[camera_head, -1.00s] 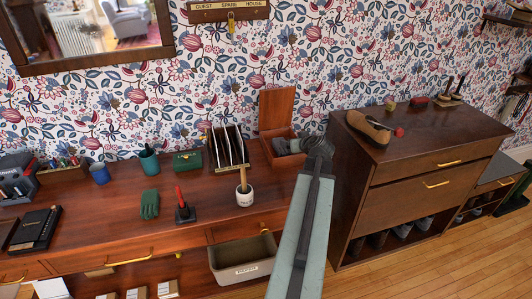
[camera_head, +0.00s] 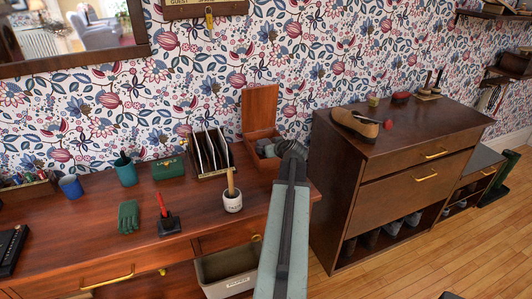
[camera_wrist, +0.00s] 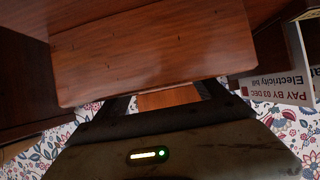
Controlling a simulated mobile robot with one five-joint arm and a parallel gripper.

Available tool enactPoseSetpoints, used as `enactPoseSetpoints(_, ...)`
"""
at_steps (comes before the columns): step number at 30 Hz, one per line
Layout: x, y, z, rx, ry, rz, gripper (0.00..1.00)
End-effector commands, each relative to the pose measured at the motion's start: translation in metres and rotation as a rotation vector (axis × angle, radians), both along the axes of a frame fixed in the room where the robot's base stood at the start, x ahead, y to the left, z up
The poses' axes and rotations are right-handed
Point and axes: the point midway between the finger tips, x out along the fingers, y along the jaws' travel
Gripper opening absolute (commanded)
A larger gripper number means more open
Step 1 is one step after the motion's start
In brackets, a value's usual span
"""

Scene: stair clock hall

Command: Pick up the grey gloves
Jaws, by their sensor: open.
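A grey, soft-looking bundle (camera_head: 266,148), which looks like the grey gloves, lies in an open wooden box (camera_head: 258,136) at the back right of the desk. My gripper (camera_head: 292,150) is at the box's right side, and its dark end partly hides the box and bundle. In the wrist view my gripper (camera_wrist: 168,98) is open, its fingers either side of a wooden surface. A large wooden panel (camera_wrist: 150,50), probably the box's lid, fills the view ahead. The gloves cannot be made out there.
A letter rack (camera_head: 210,152) stands left of the box; its electricity bill (camera_wrist: 290,75) shows in the wrist view. A white pot (camera_head: 232,202), a red-handled stamp (camera_head: 168,222) and green gloves (camera_head: 128,216) are on the desk. A dark cabinet (camera_head: 400,150) with a brown shoe stands right.

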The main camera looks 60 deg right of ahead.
Motion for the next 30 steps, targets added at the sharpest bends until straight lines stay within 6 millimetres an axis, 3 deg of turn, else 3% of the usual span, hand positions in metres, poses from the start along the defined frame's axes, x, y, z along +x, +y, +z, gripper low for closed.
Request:
enactPoseSetpoints(3, 0.016, -0.013, -0.02, -0.001, 0.0, 0.003, 0.82)
enactPoseSetpoints(7, 0.028, -0.021, -0.024, 0.0, 0.0, 0.001, 0.82)
enactPoseSetpoints(12, 0.028, -0.02, -0.022, 0.0, 0.0, 0.001, 0.82)
enactPoseSetpoints(13, 0.028, -0.02, -0.022, 0.0, 0.0, 0.001, 0.79)
enactPoseSetpoints(20, 0.028, -0.02, -0.022, 0.0, 0.0, 0.002, 0.16)
enactPoseSetpoints(30, 0.028, -0.019, -0.014, -0.001, 0.0, 0.003, 0.16)
